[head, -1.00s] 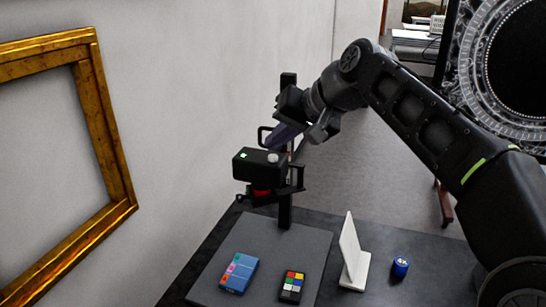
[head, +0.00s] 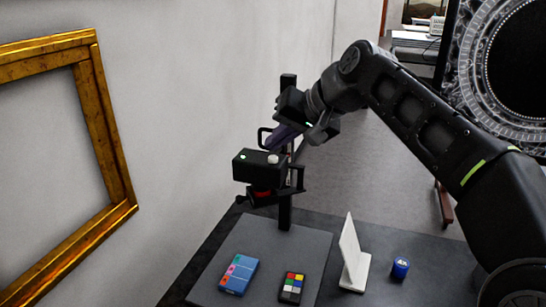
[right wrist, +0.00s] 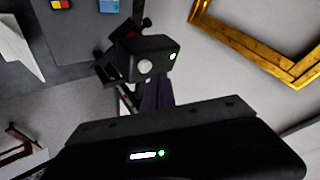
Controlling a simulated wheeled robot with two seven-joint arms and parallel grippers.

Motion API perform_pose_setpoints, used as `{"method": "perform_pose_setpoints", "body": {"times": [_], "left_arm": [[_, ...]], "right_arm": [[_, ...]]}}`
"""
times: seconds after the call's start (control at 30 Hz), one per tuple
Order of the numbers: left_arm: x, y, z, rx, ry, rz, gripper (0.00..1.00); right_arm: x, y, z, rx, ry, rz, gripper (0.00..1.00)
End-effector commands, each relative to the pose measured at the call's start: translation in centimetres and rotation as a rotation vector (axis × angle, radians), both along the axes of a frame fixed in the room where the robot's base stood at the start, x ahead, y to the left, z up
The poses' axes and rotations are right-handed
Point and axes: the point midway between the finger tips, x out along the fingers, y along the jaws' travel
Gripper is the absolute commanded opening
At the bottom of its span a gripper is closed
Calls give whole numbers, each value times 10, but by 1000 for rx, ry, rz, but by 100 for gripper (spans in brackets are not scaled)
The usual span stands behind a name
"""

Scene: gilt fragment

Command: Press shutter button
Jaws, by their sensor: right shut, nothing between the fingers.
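A black box-shaped camera (head: 258,168) sits on a bracket on a black upright post above the grey board. Its pale round shutter button (head: 272,158) is on top, with a small green light at the left. In the right wrist view the button (right wrist: 145,67) faces me. My right gripper (head: 278,139) is shut and empty, its dark purple fingers pointing down just above and behind the button. The fingers (right wrist: 155,94) also show in the right wrist view, apart from the button as far as I can tell. My left gripper is not in view.
A grey board (head: 232,270) holds a blue device (head: 238,274) and a colour checker (head: 291,287). A white angled stand (head: 353,258) and a small blue cylinder (head: 400,268) are to the right. A gilt frame (head: 112,160) hangs on the left wall.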

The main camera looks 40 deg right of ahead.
Motion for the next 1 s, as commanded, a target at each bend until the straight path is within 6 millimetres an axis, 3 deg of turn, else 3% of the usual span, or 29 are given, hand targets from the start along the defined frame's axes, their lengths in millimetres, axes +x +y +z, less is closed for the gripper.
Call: {"method": "perform_pose_setpoints", "body": {"times": [1.0], "left_arm": [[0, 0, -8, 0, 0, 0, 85]], "right_arm": [[0, 0, -8, 0, 0, 0, 0]]}}
